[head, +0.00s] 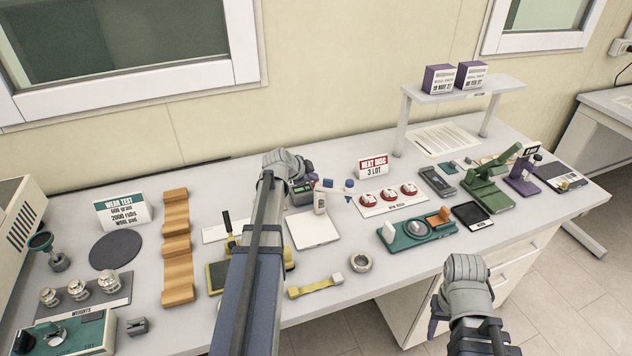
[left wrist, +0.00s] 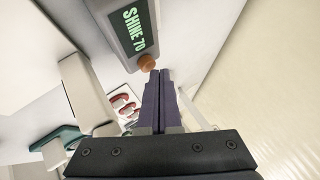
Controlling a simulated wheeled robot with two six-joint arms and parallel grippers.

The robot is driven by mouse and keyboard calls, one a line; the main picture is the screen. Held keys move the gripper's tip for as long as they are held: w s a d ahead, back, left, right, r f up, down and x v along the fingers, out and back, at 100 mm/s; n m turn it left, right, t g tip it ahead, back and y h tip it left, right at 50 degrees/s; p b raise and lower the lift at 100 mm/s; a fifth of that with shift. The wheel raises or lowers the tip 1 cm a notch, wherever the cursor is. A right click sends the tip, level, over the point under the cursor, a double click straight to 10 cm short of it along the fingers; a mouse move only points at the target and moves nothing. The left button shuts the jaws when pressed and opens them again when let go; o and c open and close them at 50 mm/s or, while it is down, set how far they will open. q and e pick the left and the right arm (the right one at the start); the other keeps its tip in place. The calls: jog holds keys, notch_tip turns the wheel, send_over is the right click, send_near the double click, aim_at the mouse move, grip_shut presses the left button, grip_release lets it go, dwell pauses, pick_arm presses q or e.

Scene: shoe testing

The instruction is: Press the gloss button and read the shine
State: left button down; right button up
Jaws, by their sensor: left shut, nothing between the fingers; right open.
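The gloss meter, a grey box with a dark display, stands at the back of the bench in the head view (head: 301,192), partly hidden by my left arm. In the left wrist view its display (left wrist: 135,28) reads "SHINE 70" in green. Its round orange-brown button (left wrist: 147,62) sits at the edge of the box below the display. My left gripper (left wrist: 160,73) is shut and empty, with its fingertips right at the button; I cannot tell whether they touch. It also shows in the head view (head: 304,168). My right gripper (head: 437,317) is open, low at the bench's front right, its fingers hard to see.
A card with red discs (head: 389,207) lies to the right, behind a green device (head: 400,241). A wavy wooden piece (head: 177,250) and weights (head: 78,290) lie to the left.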

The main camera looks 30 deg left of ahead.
pick_arm(q)
jog(key=shift+r, duration=0.5)
jog(key=shift+p, duration=0.3)
notch_tip(320, 180, up, 5)
jog(key=p, duration=0.5)
jog(key=shift+s+f, duration=0.1)
dwell(0.4)
